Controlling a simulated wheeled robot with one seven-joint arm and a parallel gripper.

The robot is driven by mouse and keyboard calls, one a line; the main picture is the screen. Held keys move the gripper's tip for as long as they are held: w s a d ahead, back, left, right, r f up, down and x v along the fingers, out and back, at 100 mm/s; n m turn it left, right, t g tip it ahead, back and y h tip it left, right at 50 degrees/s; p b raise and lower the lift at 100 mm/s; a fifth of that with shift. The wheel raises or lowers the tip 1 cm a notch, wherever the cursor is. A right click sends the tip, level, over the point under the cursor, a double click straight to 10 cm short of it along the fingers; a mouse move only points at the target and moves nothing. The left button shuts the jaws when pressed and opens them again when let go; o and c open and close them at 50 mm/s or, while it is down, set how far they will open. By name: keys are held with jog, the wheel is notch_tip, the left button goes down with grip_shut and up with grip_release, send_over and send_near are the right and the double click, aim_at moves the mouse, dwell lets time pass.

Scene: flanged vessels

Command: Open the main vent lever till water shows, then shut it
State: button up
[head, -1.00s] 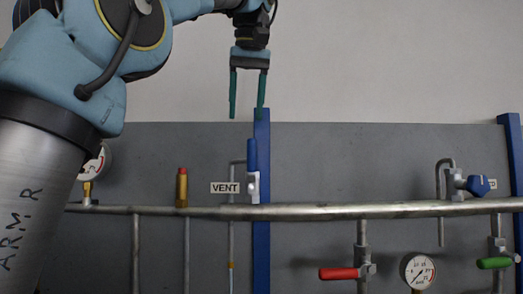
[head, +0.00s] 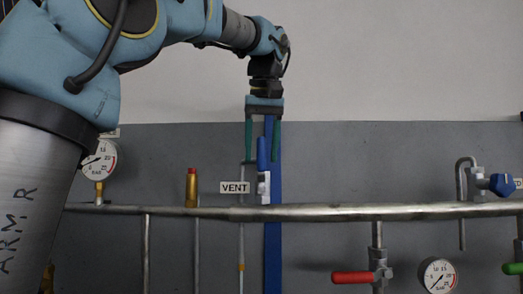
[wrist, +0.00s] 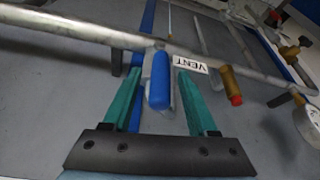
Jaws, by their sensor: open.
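The main vent lever (head: 262,153) is a blue handle standing upright on a small pale valve body, right of the VENT label (head: 234,188). A thin vent tube (head: 241,235) with an orange band runs down left of it; I cannot make out water there. My gripper (head: 263,159) points down from above, its green fingers open on either side of the handle. In the wrist view the lever (wrist: 160,82) lies between the two fingers (wrist: 159,74), with gaps on both sides, closer to the left one. Neither finger appears to grip it.
A grey horizontal pipe (head: 350,211) crosses below the lever. A brass fitting with a red cap (head: 191,187) and a pressure gauge (head: 100,160) stand left. A second blue handle (head: 502,184), a red handle (head: 352,277) and another gauge (head: 437,275) are right. A blue post (head: 273,250) is behind.

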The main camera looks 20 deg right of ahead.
grip_shut()
dwell(0.5)
dwell(0.9)
